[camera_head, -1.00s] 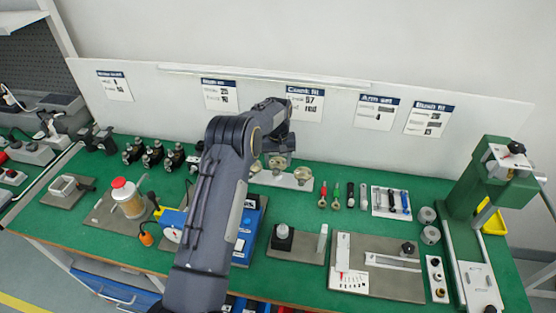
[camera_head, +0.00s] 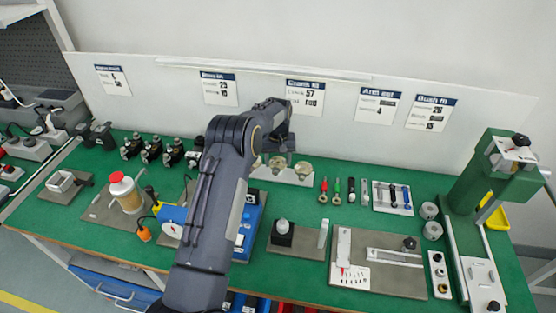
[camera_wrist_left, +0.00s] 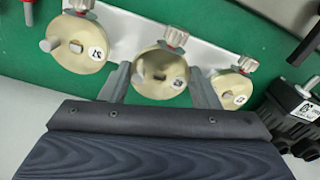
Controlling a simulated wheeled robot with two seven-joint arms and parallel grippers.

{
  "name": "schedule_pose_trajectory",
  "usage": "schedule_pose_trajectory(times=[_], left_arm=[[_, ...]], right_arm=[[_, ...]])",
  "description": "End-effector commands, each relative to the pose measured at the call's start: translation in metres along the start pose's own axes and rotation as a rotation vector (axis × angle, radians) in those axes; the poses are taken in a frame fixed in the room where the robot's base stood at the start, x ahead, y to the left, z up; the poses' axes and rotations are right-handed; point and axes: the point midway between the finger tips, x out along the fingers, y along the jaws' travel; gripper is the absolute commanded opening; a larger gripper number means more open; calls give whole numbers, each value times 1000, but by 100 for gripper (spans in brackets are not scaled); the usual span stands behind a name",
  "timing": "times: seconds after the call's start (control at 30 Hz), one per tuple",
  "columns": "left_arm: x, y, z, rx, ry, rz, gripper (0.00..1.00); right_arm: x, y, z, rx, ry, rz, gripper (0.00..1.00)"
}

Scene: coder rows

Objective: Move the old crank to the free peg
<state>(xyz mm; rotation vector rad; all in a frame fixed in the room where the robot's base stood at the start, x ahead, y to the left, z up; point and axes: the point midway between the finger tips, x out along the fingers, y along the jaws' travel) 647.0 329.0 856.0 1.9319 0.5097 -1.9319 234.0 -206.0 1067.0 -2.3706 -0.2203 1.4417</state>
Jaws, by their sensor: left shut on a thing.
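In the left wrist view, a white rack (camera_wrist_left: 135,28) carries a row of round beige discs with silver clamps and red marks. My left gripper (camera_wrist_left: 160,85) has one finger on each side of the middle disc (camera_wrist_left: 150,88) and is shut on it. A left disc (camera_wrist_left: 95,55) and a right disc (camera_wrist_left: 238,80) flank it. In the head view my left gripper (camera_head: 278,150) is over the rack (camera_head: 290,178); the middle disc is partly hidden there. I cannot tell for sure which item is the old crank or where the free peg is. My right gripper is not in view.
Right of the rack stand hand tools with red, green and black handles (camera_head: 337,190) and a tray (camera_head: 380,205) of small arms. A green press (camera_head: 490,185) stands at far right. Several black clamps (camera_head: 150,150) stand left.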

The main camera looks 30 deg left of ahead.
Motion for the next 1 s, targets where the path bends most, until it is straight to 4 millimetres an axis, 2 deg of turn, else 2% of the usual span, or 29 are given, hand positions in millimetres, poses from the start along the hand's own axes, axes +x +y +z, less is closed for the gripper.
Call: schedule_pose_trajectory(times=[0.9, 0.93, 1.0], left_arm=[[6, 0, 0, 0, 1, 0, 30], [6, 0, 0, 0, 1, 0, 58], [6, 0, 0, 0, 1, 0, 68]], right_arm=[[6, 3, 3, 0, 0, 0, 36], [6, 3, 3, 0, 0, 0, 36], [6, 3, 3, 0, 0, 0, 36]])
